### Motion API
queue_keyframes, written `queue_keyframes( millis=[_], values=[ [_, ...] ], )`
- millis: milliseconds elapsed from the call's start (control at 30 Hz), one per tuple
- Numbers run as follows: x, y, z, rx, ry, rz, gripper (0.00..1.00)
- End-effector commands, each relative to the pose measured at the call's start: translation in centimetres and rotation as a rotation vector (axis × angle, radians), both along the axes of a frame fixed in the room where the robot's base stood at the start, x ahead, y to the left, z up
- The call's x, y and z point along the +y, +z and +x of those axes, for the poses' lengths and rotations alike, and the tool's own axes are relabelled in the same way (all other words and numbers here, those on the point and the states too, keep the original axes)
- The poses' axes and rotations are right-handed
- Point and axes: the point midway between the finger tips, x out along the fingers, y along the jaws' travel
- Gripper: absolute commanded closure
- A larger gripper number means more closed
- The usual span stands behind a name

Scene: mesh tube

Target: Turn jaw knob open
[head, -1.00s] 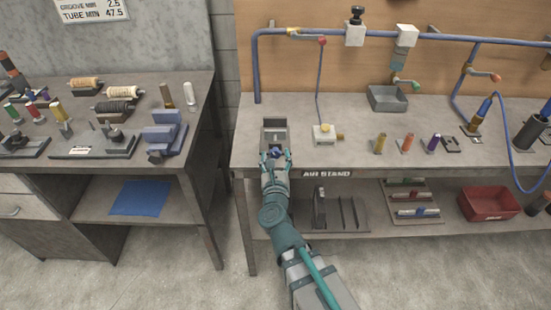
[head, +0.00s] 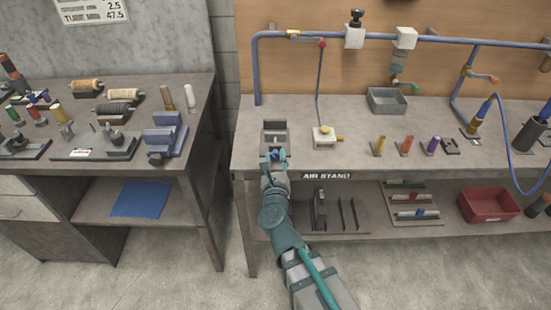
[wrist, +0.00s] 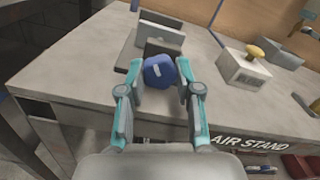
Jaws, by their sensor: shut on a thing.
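The jaw knob (wrist: 159,72) is a blue faceted knob on the front of a small grey vise-like fixture (head: 274,127). The fixture stands at the left front of the air stand bench, and its grey jaw plates (wrist: 160,38) show in the wrist view. My gripper (head: 273,156) reaches in from the front edge of the bench. In the wrist view my gripper (wrist: 160,82) has its two teal fingers on either side of the knob, shut on it. The knob's underside and shaft are hidden.
A white block with a yellow knob (wrist: 243,66) stands right of the fixture. A blue vise (head: 164,137) sits on the left bench (head: 205,95), across a gap.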

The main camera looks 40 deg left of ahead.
Motion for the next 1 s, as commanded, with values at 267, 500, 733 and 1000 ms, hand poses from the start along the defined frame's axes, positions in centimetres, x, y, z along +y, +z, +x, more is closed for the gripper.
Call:
queue_keyframes(
  millis=[267, 500, 733, 1000],
  values=[
    [-0.03, -0.01, 0.00, -0.078, 0.000, -0.108, 1.00],
    [-0.04, -0.02, -0.01, -0.077, 0.000, -0.106, 0.61],
    [-0.04, -0.01, 0.00, -0.076, 0.000, -0.105, 0.41],
    [-0.03, 0.21, 0.01, -0.076, 0.000, -0.104, 0.41]
  ],
)
